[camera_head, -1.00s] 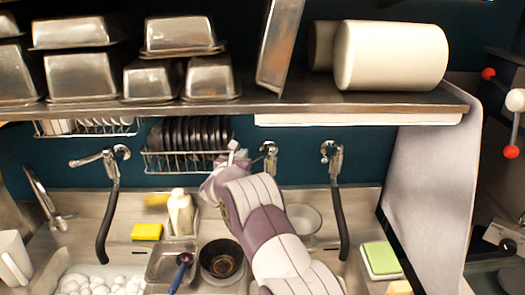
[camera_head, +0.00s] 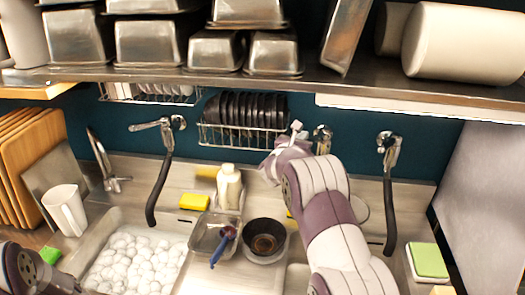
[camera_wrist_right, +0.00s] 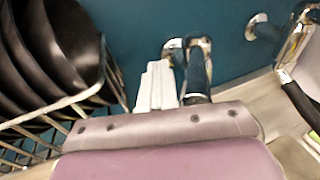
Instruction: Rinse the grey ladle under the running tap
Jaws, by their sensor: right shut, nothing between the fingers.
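My right gripper (camera_head: 297,130) is raised at the back wall, just left of the middle wall tap (camera_head: 323,140). Its fingers are shut and empty; they show in the right wrist view (camera_wrist_right: 157,86) next to the tap (camera_wrist_right: 198,68). I cannot tell whether they touch the tap. No water stream is visible from it. I cannot make out a grey ladle; my right arm hides part of the sink area behind it. A utensil with a blue handle (camera_head: 219,250) lies in a metal tray (camera_head: 199,238). My left arm shows at the lower left, its fingers out of frame.
A dark round pan (camera_head: 264,240), a white bottle (camera_head: 229,188) and a yellow sponge (camera_head: 194,202) are around the tray. A basin of white foam (camera_head: 133,265) is at left. A rack of dark plates (camera_head: 245,110) hangs close beside the gripper, below a metal shelf (camera_head: 180,76).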

